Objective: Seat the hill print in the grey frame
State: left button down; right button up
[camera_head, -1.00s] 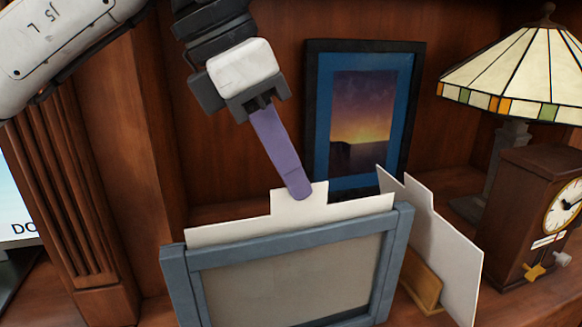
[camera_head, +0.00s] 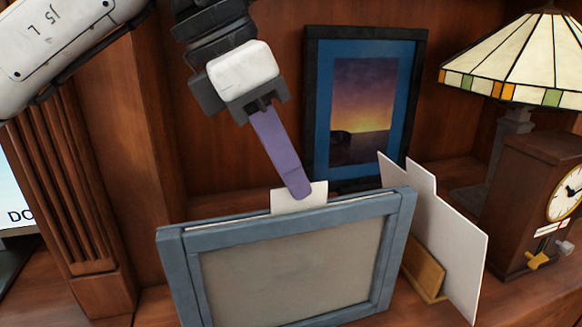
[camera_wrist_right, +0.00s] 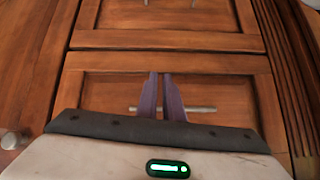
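The grey frame (camera_head: 290,228) stands upright on the shelf; its blue-grey border surrounds a plain grey-brown panel. A white card sits down in its top slot, with only a thin edge and its tab (camera_head: 312,197) above the top rail. No hill picture shows on it, so I cannot tell which print it is. My left gripper (camera_head: 301,194) comes down from above with its purple fingers closed at the tab; the far finger is hidden. My right gripper (camera_wrist_right: 160,75) appears only in the right wrist view, its empty fingers slightly apart before wooden cabinet doors.
Another white card (camera_head: 445,245) leans in a small wooden stand (camera_head: 424,270) just right of the frame. A dark-framed sunset picture (camera_head: 364,110) stands behind. A clock (camera_head: 545,205) and a stained-glass lamp (camera_head: 515,60) are at the right.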

pick_arm(q)
jog(key=c, duration=2.4)
grip_release()
jog(key=shift+f, duration=0.1)
jog(key=shift+c, duration=0.2)
jog(key=o, duration=0.5)
jog(key=shift+c, duration=0.2)
jog(key=p+v, duration=0.2)
jog(key=v, duration=0.8)
